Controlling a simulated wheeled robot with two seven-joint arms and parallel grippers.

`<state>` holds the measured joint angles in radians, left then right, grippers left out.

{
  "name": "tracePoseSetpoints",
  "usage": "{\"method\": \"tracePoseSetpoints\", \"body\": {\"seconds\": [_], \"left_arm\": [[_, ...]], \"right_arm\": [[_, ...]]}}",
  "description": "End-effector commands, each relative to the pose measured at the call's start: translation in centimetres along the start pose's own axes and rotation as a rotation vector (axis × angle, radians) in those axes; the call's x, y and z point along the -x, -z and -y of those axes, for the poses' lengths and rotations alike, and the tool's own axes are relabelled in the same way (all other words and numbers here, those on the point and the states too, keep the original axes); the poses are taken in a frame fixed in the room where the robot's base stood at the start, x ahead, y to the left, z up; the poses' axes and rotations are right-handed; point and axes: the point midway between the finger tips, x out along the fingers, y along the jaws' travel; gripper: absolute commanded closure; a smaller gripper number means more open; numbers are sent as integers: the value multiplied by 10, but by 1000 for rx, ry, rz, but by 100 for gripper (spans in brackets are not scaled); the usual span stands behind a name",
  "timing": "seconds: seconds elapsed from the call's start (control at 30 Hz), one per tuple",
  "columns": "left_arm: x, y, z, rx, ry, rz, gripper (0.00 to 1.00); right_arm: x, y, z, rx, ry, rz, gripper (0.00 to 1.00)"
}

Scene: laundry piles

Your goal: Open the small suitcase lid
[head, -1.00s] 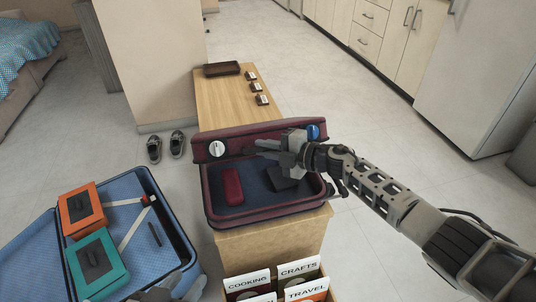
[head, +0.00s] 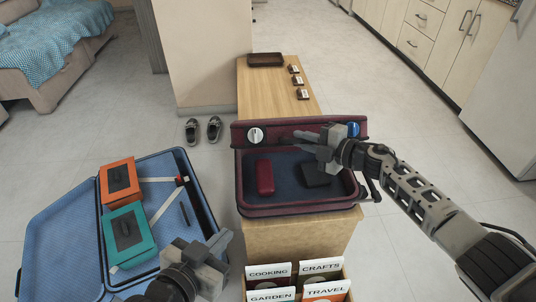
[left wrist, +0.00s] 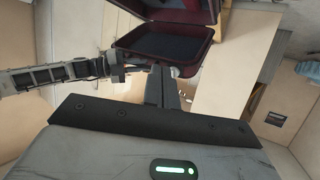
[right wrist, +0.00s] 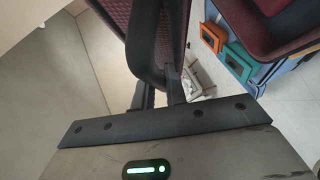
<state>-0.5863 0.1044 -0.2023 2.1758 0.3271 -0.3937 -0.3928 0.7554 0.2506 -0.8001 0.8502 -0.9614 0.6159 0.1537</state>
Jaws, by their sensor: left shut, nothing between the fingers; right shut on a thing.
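The small dark red suitcase (head: 300,211) sits on the wooden bench, with its lid (head: 300,124) raised at the back. A red case (head: 265,177) and a dark flat item (head: 316,175) lie inside. My right gripper (head: 305,138) is at the raised lid's front. In the right wrist view it is shut on a dark curved handle (right wrist: 147,45); the exact grip is partly hidden. My left gripper (head: 222,242) is shut and empty, low between the blue suitcase and the bench. The red suitcase also shows ahead of it in the left wrist view (left wrist: 165,45).
An open blue suitcase (head: 60,235) with an orange box (head: 119,178) and a teal box (head: 128,236) lies at left. A bin of labelled cards (head: 295,285) stands in front of the bench (head: 275,90). Shoes (head: 203,130) lie on the floor.

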Motion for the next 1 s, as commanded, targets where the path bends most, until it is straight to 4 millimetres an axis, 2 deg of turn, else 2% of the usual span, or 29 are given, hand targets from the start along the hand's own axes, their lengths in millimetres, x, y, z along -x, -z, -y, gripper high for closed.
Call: {"method": "tracePoseSetpoints", "body": {"seconds": [0.17,0.2,0.4,0.47,0.53,0.63,0.73,0.8,0.9,1.0], "left_arm": [[-21,26,8,-112,7,-104,100],[-28,28,2,-159,-14,-105,100],[-65,13,-63,-565,-223,43,100],[-74,6,-76,-727,-264,90,100],[-85,-4,-82,-967,-289,144,100],[-102,-13,-80,-1359,-290,217,100],[-119,-13,-68,-1808,-265,320,100],[-129,-7,-57,-2098,-229,406,100],[-138,8,-41,-2427,-163,533,100],[-142,23,-30,-2649,-99,649,100]], "right_arm": [[1,-2,-1,1,-1,7,100],[1,-3,-1,0,-1,7,100],[1,-2,0,0,-1,7,100],[1,-2,0,0,-1,7,100],[1,-2,0,0,0,7,100],[1,-2,0,-1,0,7,100],[1,-2,0,-1,0,7,100],[1,-2,0,-1,0,7,100],[1,-2,0,-1,1,6,100],[1,-2,0,-1,1,6,100]]}}
